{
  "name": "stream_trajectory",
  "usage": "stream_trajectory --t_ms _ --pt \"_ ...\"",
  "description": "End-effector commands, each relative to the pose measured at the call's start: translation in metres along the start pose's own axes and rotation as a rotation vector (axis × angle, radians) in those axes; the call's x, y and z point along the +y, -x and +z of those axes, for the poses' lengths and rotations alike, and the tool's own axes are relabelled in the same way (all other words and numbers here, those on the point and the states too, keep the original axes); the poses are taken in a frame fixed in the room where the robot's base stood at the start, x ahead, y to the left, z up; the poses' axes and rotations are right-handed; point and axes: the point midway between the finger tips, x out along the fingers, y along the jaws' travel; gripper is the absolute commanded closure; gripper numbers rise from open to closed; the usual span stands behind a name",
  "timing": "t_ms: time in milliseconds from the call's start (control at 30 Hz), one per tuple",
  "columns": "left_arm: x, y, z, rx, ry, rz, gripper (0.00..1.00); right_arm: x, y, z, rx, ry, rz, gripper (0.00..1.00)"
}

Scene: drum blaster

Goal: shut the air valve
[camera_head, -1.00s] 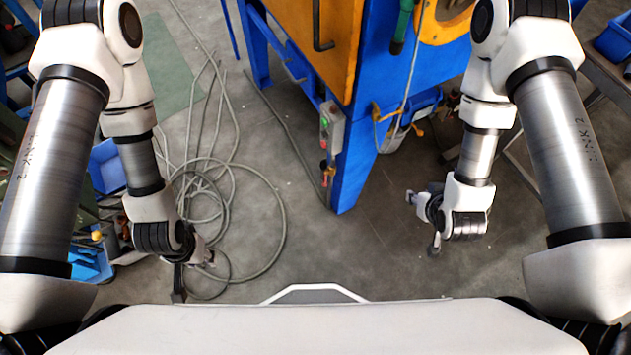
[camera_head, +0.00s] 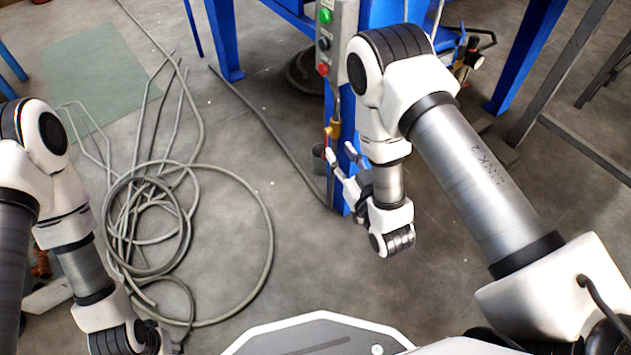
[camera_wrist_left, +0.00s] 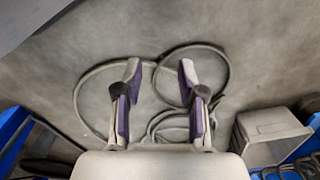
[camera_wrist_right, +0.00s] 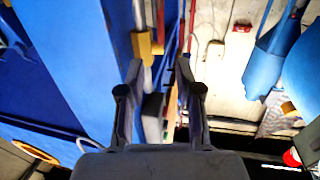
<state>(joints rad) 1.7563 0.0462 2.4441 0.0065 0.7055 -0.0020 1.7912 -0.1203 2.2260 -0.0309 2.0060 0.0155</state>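The air valve shows as a brass-yellow fitting (camera_head: 333,130) on a thin pipe down the blue post, below the button box, in the head view. In the right wrist view the brass fitting (camera_wrist_right: 146,45) is at the upper middle, just beyond the left fingertip. My right gripper (camera_head: 341,154) is open, just below the fitting at the post; its fingers (camera_wrist_right: 158,68) are apart in the right wrist view. I cannot tell whether it touches the valve, and the handle is not clear. My left gripper (camera_wrist_left: 160,72) is open and empty above the floor.
A button box (camera_head: 338,45) with green and red buttons is above the valve. The blue post (camera_head: 338,190) stands close beside my right gripper. Coiled grey hose (camera_head: 150,225) lies on the floor at left. The floor in front of the post is clear.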

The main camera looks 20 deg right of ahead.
Motion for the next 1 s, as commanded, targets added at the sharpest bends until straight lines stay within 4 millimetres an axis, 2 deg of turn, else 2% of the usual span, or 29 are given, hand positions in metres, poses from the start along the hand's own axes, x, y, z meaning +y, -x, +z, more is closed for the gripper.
stream_trajectory --t_ms 33,133,333,600,700,967,1000 --pt "0.0 -0.039 0.0 0.001 0.0 0.0 0.6 -0.001 -0.001 0.038 0.002 0.001 -0.004 0.66" --pt "0.0 -0.054 0.0 0.001 0.0 0.0 0.6 -0.003 -0.001 0.052 0.004 0.003 -0.007 0.66" --pt "0.0 -0.06 -0.002 0.007 -0.002 0.0 0.6 -0.003 -0.013 0.052 0.007 0.003 -0.007 0.66" --pt "0.0 -0.09 -0.01 0.032 -0.014 -0.003 0.6 -0.003 -0.063 0.053 0.008 0.002 -0.006 0.66" --pt "-0.001 -0.095 -0.012 0.037 -0.017 -0.004 0.6 -0.003 -0.075 0.051 0.006 0.001 -0.006 0.66" --pt "0.0 -0.094 -0.013 0.04 -0.019 -0.005 0.6 -0.003 -0.079 0.049 0.003 0.0 -0.006 0.66" --pt "0.0 -0.094 -0.013 0.04 -0.019 -0.005 0.6 -0.003 -0.079 0.049 0.003 0.0 -0.006 0.73"
